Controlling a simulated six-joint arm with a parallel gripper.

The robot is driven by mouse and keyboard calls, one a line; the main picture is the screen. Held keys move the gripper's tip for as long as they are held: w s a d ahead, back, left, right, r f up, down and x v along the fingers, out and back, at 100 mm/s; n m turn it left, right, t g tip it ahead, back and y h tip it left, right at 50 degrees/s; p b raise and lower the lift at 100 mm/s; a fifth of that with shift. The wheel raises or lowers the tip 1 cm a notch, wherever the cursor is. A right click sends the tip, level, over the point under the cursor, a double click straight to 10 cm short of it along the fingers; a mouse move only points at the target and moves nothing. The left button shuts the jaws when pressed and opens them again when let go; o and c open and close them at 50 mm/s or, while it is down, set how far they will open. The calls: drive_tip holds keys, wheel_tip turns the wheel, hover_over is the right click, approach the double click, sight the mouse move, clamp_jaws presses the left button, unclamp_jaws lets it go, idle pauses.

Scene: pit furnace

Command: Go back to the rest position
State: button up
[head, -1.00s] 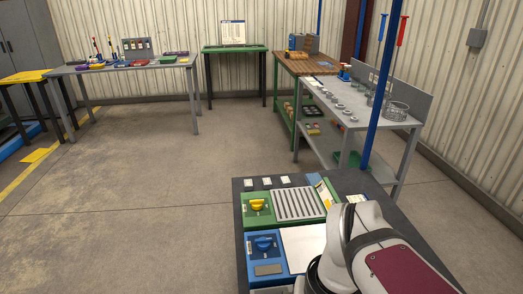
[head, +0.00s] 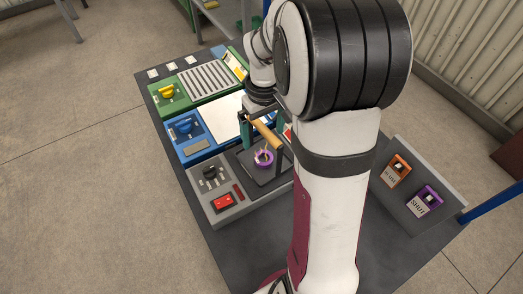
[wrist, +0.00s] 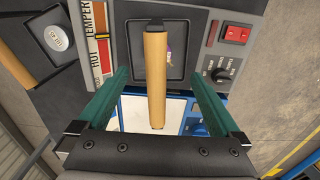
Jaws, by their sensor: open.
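My gripper (wrist: 158,77) is open, with its two teal fingers apart on either side of a wooden bar handle (wrist: 156,55). Gaps show between the handle and both fingers in the wrist view. In the head view my gripper (head: 262,134) is over the grey unit, partly hidden by my arm, and the wooden handle (head: 265,131) shows between the fingers. Below the handle is a dark square plate or recess (head: 272,178) with a small purple ring-shaped thing (head: 263,158) in it. My arm is stretched over the bench.
The grey panel (head: 240,207) carries a black knob and a red switch (head: 223,202). Blue (head: 187,130) and green (head: 170,95) units stand behind it. A tilted panel with orange and purple switches (head: 428,200) is to the right. The bench front (head: 250,245) is clear.

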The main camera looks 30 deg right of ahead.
drive_tip(key=shift+r, duration=0.15)
idle(0.6)
wheel_tip(320, 180, up, 10)
drive_tip(key=shift+f, duration=0.1)
drive_tip(key=s+a+f+m+y, duration=0.1)
drive_tip(key=s+a+m, duration=0.3)
drive_tip(key=s+a, duration=1.1)
drive_tip(key=s+f, duration=0.1)
drive_tip(key=s, duration=0.1)
drive_tip(key=shift+s+f+m+y, duration=0.3)
drive_tip(key=shift+s+f, duration=0.1)
drive_tip(key=s, duration=0.1)
drive_tip(key=s+f, duration=0.1)
drive_tip(key=s+a+m, duration=0.1)
drive_tip(key=shift+f, duration=0.3)
drive_tip(key=c, duration=0.4)
drive_tip(key=shift+c, duration=1)
